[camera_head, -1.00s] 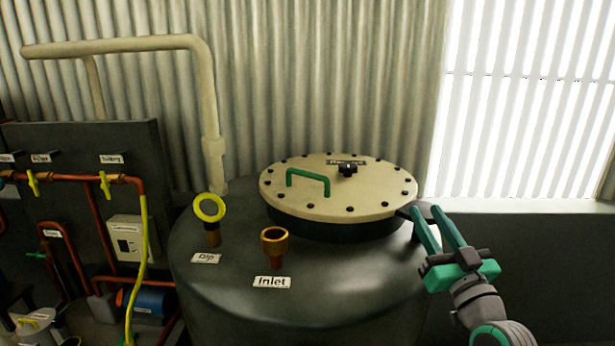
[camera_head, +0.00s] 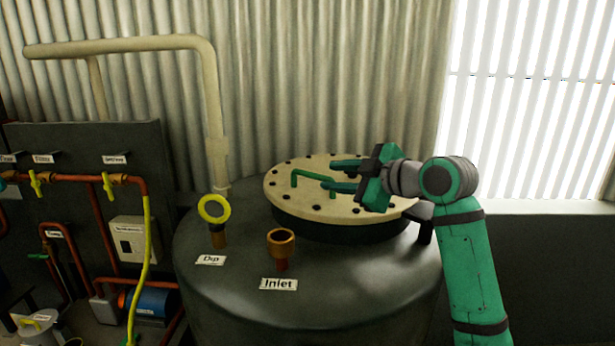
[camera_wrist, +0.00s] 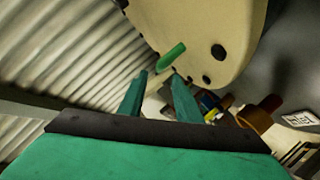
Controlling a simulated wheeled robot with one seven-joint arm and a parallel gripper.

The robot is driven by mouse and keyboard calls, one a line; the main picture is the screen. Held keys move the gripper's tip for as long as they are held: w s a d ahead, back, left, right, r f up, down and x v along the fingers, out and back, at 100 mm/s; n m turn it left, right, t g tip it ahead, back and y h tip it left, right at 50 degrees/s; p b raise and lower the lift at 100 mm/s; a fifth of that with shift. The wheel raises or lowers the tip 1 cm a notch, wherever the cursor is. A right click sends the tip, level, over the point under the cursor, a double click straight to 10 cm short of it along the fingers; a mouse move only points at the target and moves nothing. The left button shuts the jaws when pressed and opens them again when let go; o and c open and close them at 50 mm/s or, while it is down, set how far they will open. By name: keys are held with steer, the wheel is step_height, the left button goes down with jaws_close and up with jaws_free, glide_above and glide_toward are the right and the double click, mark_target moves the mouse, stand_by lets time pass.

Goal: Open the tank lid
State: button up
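The tank lid (camera_head: 290,208) is a round cream disc with dark bolts around its rim, lying shut on the dark tank (camera_head: 210,280). A green bar handle (camera_head: 296,177) rises from its left part. My gripper (camera_head: 336,175) is open and empty over the lid, its fingers pointing left toward the handle. In the wrist view the handle (camera_wrist: 171,57) shows just beyond the fingertips (camera_wrist: 157,80), and the lid (camera_wrist: 190,25) fills the top. Whether a finger touches the handle I cannot tell. The lid's black knob is hidden behind my gripper.
A yellow dip ring (camera_head: 214,209) and a brass inlet (camera_head: 281,242) stand up from the tank top, left of the lid. A dark hinge-like bracket (camera_head: 426,222) sits at the lid's right edge. Pipes and a panel (camera_head: 100,220) stand left; a corrugated wall is behind.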

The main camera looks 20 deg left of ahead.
mark_target(317, 176)
steer(key=x, duration=0.9)
steer(key=shift+f, duration=0.1)
jaws_close()
